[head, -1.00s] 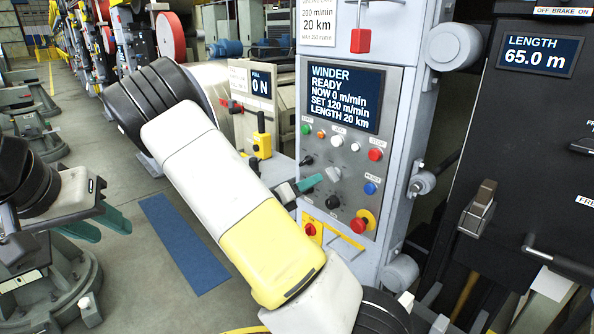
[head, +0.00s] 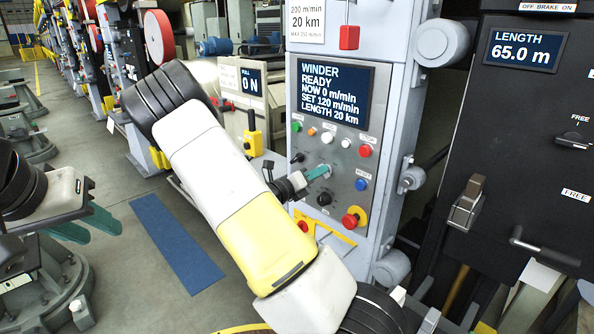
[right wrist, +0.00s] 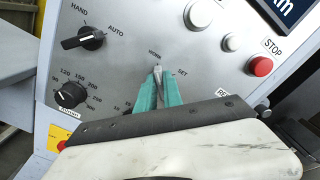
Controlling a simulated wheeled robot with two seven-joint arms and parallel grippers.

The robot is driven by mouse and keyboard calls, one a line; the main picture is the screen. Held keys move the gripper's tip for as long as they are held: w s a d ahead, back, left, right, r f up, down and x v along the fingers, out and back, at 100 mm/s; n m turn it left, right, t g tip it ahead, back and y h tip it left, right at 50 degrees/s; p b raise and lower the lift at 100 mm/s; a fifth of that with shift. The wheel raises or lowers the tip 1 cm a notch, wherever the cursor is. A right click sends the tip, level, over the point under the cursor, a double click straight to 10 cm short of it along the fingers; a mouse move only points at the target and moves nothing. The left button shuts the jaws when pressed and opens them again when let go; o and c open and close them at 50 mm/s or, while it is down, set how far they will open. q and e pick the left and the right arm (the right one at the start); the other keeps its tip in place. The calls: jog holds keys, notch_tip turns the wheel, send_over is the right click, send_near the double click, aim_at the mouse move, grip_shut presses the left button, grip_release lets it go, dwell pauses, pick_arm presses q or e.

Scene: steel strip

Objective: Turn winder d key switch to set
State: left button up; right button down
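The winder panel (head: 334,150) stands in the middle of the head view, its screen (head: 333,92) reading WINDER READY, NOW 0, SET 120 m/min. In the right wrist view the key switch (right wrist: 157,73) is a slim silver key between the WORK and SET labels, upright and pointing roughly at WORK. My right gripper (right wrist: 159,88) has its teal fingers closely on both sides of the key; they look shut on it and hide part of it. It also shows in the head view (head: 318,173). My left gripper (head: 90,227) is open and empty at the far left, away from the panel.
The HAND/AUTO selector (right wrist: 88,39), a black dial (right wrist: 70,95) and the red STOP button (right wrist: 261,66) lie around the key. A red emergency knob (head: 351,219) sits below. A black LENGTH panel (head: 530,130) stands right. A blue mat (head: 177,243) lies on the floor.

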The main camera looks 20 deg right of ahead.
dwell(0.4)
jog(key=shift+s+f+m, duration=0.1)
jog(key=shift+s+m, duration=0.1)
jog(key=shift+m, duration=4.25)
jog(key=shift+s+m, duration=0.15)
jog(key=shift+m, duration=4.3)
jog(key=c, duration=1.5)
grip_release()
jog(key=shift+d, duration=0.1)
jog(key=v, duration=0.8)
